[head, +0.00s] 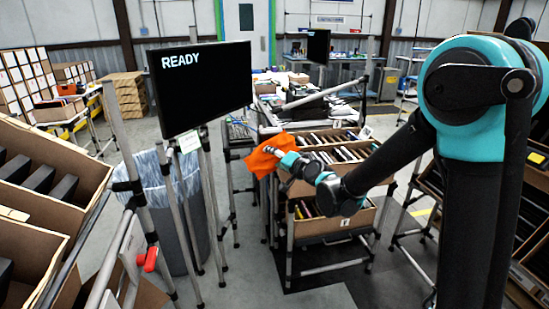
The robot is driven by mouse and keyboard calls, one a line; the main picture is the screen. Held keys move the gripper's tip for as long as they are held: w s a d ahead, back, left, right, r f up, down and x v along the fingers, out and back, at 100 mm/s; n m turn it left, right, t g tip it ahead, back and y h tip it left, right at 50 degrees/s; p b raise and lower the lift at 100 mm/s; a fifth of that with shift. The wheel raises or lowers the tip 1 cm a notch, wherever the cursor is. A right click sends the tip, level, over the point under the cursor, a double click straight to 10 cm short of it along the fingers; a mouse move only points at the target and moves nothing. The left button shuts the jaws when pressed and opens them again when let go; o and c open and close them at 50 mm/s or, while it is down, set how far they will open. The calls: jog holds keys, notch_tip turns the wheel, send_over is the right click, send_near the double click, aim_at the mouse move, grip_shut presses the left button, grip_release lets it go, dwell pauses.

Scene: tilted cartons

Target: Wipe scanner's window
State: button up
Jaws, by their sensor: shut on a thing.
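An orange cloth (268,155) hangs bunched at the end of my arm, in the middle of the head view. My gripper (284,158) is shut on the cloth, which covers most of the fingers. The cloth is in front of a cart of cartons, and I cannot tell its exact distance from them. I cannot make out a scanner or its window for certain. A black screen (200,87) reading "READY" stands on a pole left of the cloth.
A grey bin with a clear liner (172,190) stands below the screen. Tilted cartons (45,180) fill the left edge, with a red-handled part (149,259) near them. A cart with cartons (330,222) stands behind my gripper. Grey floor (235,265) is open in the lower middle.

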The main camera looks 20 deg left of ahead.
jog(key=shift+w+a, duration=0.1)
dwell(0.3)
jog(key=shift+w+a, duration=0.55)
jog(key=shift+w, duration=0.35)
jog(key=shift+w+a, duration=0.6)
jog(key=shift+w, duration=0.35)
jog(key=shift+w+a, duration=0.55)
jog(key=shift+w, duration=0.35)
jog(key=shift+w+a, duration=0.3)
jog(key=shift+w, duration=0.2)
jog(key=shift+w+a, duration=0.25)
jog(key=shift+w, duration=0.2)
jog(key=shift+w+d, duration=0.15)
jog(key=shift+w, duration=0.1)
jog(key=shift+s+a, duration=0.1)
jog(key=shift+a, duration=0.15)
jog(key=shift+c, duration=0.6)
